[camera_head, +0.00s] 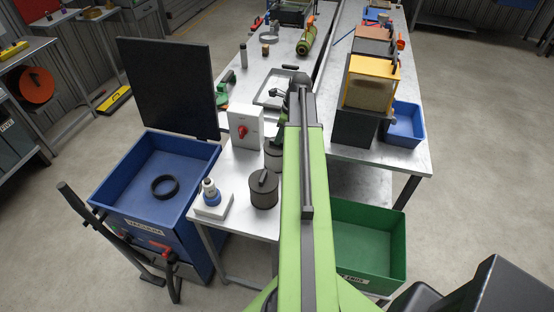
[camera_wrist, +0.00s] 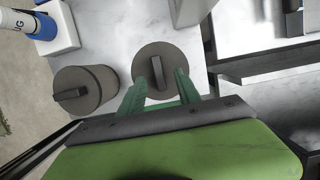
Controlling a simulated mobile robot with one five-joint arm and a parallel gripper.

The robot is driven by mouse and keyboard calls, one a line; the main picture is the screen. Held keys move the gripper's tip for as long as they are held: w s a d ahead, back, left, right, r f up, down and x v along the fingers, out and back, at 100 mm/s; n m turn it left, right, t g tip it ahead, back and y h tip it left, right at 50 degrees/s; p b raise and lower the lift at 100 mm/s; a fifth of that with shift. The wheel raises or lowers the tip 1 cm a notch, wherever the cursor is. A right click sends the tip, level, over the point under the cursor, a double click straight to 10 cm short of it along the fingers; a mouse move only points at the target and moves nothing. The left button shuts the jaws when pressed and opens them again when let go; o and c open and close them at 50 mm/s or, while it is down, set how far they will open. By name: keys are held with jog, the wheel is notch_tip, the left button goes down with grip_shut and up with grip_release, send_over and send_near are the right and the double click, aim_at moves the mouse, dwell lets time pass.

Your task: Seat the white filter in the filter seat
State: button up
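I cannot pick out a white filter or a filter seat for certain. Two dark grey cylinders with top handles stand on the near end of the left bench: a near one (camera_head: 264,190) and a far one (camera_head: 273,158), partly hidden by my arm. The wrist view shows both, the near one (camera_wrist: 84,92) at left and the far one (camera_wrist: 165,58) further right. My gripper (camera_wrist: 160,82) is open, its green fingers apart over the far cylinder with the handle (camera_wrist: 157,72) between them in the picture. I cannot tell whether they touch it.
A blue-and-white bottle (camera_head: 210,190) stands on a white block (camera_head: 213,208). A white box with a red knob (camera_head: 246,128) stands behind. A blue tub (camera_head: 128,175) holds a black ring (camera_head: 165,187). A green bin (camera_head: 365,240) and yellow-framed box (camera_head: 370,82) are right.

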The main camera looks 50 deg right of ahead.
aim_at(277, 153)
jog(key=b+x, duration=0.2)
jog(key=x, duration=0.1)
jog(key=shift+f, duration=0.15)
jog(key=shift+c, duration=0.4)
grip_shut()
jog(key=shift+a, duration=0.1)
dwell(0.6)
